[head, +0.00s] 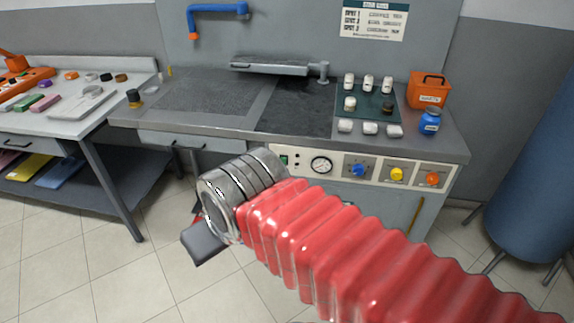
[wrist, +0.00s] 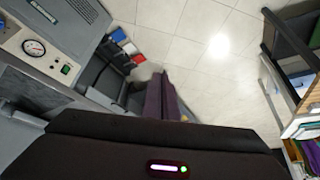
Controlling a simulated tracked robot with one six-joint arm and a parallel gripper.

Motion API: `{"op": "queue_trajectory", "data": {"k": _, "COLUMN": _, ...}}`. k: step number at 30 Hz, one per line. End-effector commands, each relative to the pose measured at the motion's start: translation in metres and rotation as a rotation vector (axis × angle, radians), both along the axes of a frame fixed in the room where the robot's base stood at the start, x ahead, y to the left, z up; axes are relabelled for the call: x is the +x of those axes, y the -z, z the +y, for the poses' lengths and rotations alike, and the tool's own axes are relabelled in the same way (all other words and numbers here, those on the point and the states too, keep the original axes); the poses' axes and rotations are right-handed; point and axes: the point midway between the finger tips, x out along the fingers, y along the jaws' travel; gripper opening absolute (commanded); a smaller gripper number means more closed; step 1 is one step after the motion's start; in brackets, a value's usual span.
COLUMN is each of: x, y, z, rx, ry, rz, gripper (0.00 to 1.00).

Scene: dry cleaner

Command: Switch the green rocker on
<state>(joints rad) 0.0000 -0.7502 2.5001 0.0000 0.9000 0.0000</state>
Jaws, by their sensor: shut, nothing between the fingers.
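The green rocker (head: 284,160) is a small green switch at the left end of the bench's front control panel (head: 335,180), left of the round gauge (head: 321,165). My arm passes in front of the panel and partly crowds it in the head view. The rocker also shows in the wrist view (wrist: 66,69), at the left, beside the gauge (wrist: 34,47). Whether it is on or off is too small to tell. My gripper (wrist: 163,90) is shut and empty, with its dark fingers over the floor, apart from the panel. In the head view my wrist hides most of it.
Blue (head: 358,170), yellow (head: 397,174) and orange (head: 432,179) knobs sit right of the gauge. Bottles, an orange bin (head: 428,90) and a blue jar (head: 430,122) stand on the bench top. A side table (head: 100,125) is at left. The floor before the bench is open.

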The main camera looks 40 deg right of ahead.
Motion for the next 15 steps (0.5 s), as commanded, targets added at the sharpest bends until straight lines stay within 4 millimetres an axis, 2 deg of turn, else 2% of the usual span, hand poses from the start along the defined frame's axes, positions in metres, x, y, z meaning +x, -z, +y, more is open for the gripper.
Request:
{"op": "queue_trajectory", "data": {"k": 8, "x": 0.005, "y": -0.001, "z": -0.003, "rx": -0.010, "ry": -0.002, "rz": -0.006, "gripper": 0.00}}
{"op": "queue_trajectory", "data": {"k": 11, "x": 0.018, "y": -0.001, "z": -0.010, "rx": -0.034, "ry": -0.010, "rz": -0.022, "gripper": 0.00}}
{"op": "queue_trajectory", "data": {"k": 15, "x": 0.048, "y": -0.002, "z": -0.035, "rx": -0.099, "ry": -0.034, "rz": -0.060, "gripper": 0.00}}
